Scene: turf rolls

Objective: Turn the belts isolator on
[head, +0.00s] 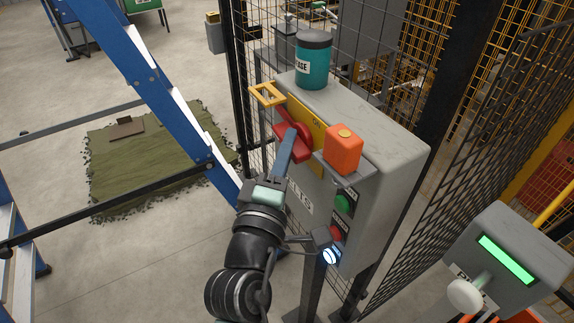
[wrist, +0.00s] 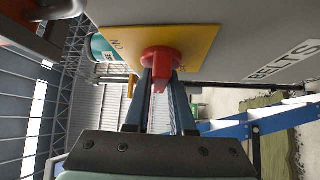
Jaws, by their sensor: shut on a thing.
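The belts isolator is a red rotary handle (head: 294,142) on a yellow plate (head: 318,128) on the front of a grey cabinet (head: 385,150). The plate has dark lettering, partly hidden by the handle. In the wrist view, the red handle (wrist: 162,60) stands out from the yellow plate (wrist: 205,42), and a white BELTS label (wrist: 285,62) is on the cabinet to the right. My gripper (head: 287,142) is shut on the red handle; its two blue-grey fingers (wrist: 160,80) lie on either side of it. I cannot tell which marking the handle points to.
An orange box (head: 343,150) sits on a small ledge right beside the handle, above a green button (head: 343,203) and a red button (head: 336,234). A teal tin (head: 313,60) stands on the cabinet. A blue ladder (head: 160,110) is to the left, and mesh fencing (head: 490,130) rises on the right.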

